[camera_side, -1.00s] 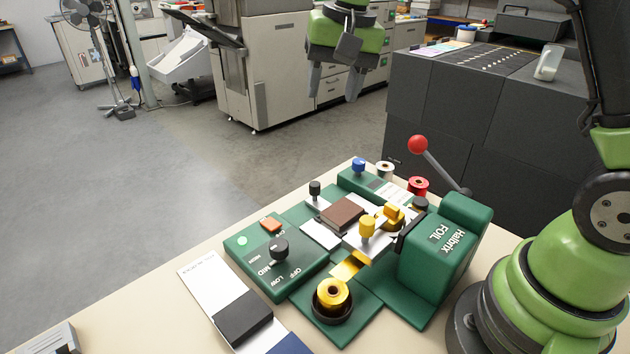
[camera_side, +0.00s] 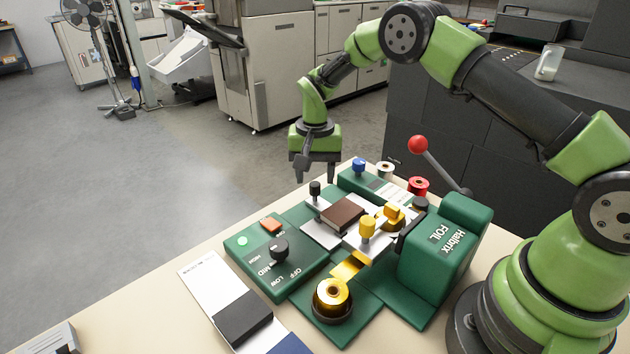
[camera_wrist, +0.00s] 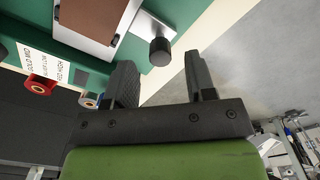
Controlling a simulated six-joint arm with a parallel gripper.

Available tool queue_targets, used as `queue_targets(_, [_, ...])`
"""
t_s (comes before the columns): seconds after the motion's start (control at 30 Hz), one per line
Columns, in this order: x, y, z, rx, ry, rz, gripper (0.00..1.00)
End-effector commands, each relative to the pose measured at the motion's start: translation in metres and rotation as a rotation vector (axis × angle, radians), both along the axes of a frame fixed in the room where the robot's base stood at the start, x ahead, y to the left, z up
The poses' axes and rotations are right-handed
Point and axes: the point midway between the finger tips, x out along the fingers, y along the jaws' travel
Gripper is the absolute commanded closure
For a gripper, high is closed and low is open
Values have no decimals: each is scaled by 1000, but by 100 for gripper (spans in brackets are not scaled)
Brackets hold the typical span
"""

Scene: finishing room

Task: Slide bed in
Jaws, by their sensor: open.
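The foil machine's pale sliding bed (camera_side: 318,236) carries a brown block (camera_side: 343,215) and has a black knob (camera_side: 315,187) on its outer end. In the wrist view, the knob (camera_wrist: 159,50) shows just beyond my fingertips, lined up with the gap between them. The bed (camera_wrist: 150,27) and brown block (camera_wrist: 95,14) lie above it in that view. My gripper (camera_side: 316,178) is open and empty, pointing down close to the knob. In the wrist view, my gripper (camera_wrist: 159,65) has both fingers apart. I cannot tell the exact height of the tips over the knob.
The green foil press (camera_side: 437,262) has a red-balled lever (camera_side: 418,145) and yellow knobs beside the bed. A control box with a dial (camera_side: 279,248) sits left, a gold foil roll (camera_side: 332,297) in front.

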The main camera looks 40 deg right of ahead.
Motion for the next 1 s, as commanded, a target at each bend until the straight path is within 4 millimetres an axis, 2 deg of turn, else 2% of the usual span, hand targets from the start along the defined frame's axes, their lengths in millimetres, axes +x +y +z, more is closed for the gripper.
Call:
queue_targets(0.1, [0,0,-15,1,2,-1,50])
queue_targets(0.2, [0,0,-21,1,1,-1,50])
queue_targets(0.5, [0,0,-23,0,-1,0,50])
queue_targets(0.7, [0,0,-23,0,-1,0,95])
queue_targets(0.73, [0,0,-23,0,-1,0,100])
queue_targets(1.0, [-6,0,-22,0,1,1,100])
